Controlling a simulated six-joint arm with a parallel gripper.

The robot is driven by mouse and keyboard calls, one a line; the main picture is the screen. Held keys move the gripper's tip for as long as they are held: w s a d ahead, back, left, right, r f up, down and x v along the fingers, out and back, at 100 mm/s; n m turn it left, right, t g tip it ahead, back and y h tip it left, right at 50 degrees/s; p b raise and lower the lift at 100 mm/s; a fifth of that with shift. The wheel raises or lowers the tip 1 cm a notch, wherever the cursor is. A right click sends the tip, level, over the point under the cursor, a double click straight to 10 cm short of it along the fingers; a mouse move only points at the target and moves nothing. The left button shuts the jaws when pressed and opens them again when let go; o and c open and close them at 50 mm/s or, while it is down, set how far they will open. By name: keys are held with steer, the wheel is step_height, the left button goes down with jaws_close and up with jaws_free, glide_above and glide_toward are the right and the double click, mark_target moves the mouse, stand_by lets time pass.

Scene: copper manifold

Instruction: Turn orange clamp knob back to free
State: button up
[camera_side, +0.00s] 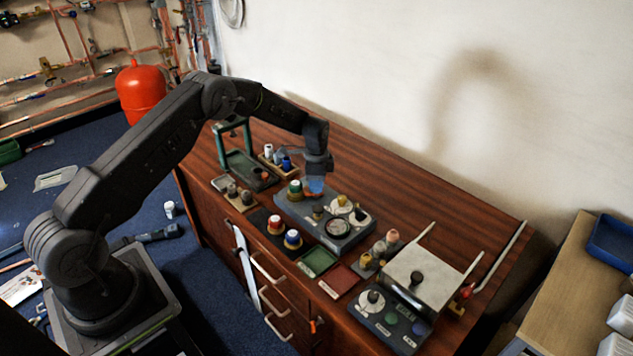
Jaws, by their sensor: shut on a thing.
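My gripper (317,176) points down over the back left part of a grey fixture block (290,207) on the wooden cabinet top. It is shut on the orange clamp knob (311,193), of which only a little orange shows beneath the fingers. The fingers hide most of the knob, so its turn angle cannot be read.
Red and blue capped pots (276,225) stand in front of the block. Green (316,262) and red trays (339,281) lie to the right. A green frame (232,128) stands at the back left. The wood behind the block is clear.

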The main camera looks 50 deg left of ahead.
steer(key=n, duration=0.4)
steer(key=shift+n, duration=0.3)
steer(key=n, duration=0.3)
steer(key=shift+n, duration=0.3)
steer(key=n, duration=0.4)
steer(key=shift+n, duration=2)
steer(key=o, duration=0.9)
step_height(320, 180, up, 14)
steer(key=shift+f, duration=0.1)
